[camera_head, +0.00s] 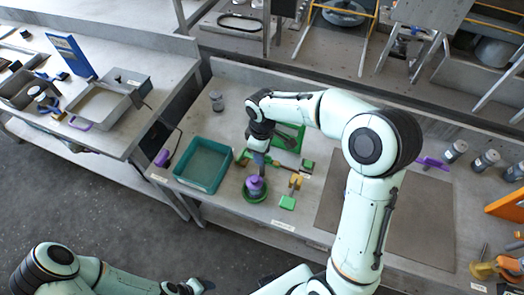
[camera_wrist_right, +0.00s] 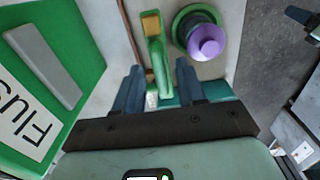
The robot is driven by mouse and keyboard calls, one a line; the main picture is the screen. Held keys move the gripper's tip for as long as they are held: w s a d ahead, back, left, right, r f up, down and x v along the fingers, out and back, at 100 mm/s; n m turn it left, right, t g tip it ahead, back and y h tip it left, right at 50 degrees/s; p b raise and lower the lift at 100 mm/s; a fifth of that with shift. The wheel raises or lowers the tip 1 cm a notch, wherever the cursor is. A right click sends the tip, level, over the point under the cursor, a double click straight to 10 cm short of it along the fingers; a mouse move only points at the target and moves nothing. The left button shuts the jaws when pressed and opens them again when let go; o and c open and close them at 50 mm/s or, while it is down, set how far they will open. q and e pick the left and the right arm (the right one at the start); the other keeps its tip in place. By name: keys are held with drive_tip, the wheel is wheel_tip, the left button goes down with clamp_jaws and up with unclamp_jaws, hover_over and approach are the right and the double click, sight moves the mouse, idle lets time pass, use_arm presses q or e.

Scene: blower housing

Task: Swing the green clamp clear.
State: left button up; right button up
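The green clamp (camera_wrist_right: 156,68), a slim green bar with an orange-tan block at one end, lies between my right gripper's fingers in the right wrist view. Part of it shows beside the wrist in the head view (camera_head: 242,156). My right gripper (camera_wrist_right: 158,88) is open, one finger on each side of the clamp. I see no finger touching it, and the height between them is unclear. A purple knob on a green round base (camera_wrist_right: 205,40) stands beside the clamp. My left gripper (camera_head: 190,287) is at the bottom edge of the head view, too small to read.
A teal tray (camera_head: 180,178) is left of the clamp. A green labelled panel (camera_wrist_right: 20,95) is close on the other side. A green and orange piece (camera_head: 288,203) lies near the bench's front edge. A bare brown-grey mat (camera_head: 420,215) lies to the right, partly behind my right arm.

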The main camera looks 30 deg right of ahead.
drive_tip(key=shift+r, duration=0.1)
use_arm(q)
drive_tip(key=shift+w+r+p, duration=0.7)
drive_tip(key=shift+w+r, duration=0.2)
drive_tip(key=shift+r, duration=0.05)
use_arm(e)
wheel_tip(320, 180, up, 13)
use_arm(q)
drive_tip(key=shift+s, duration=0.1)
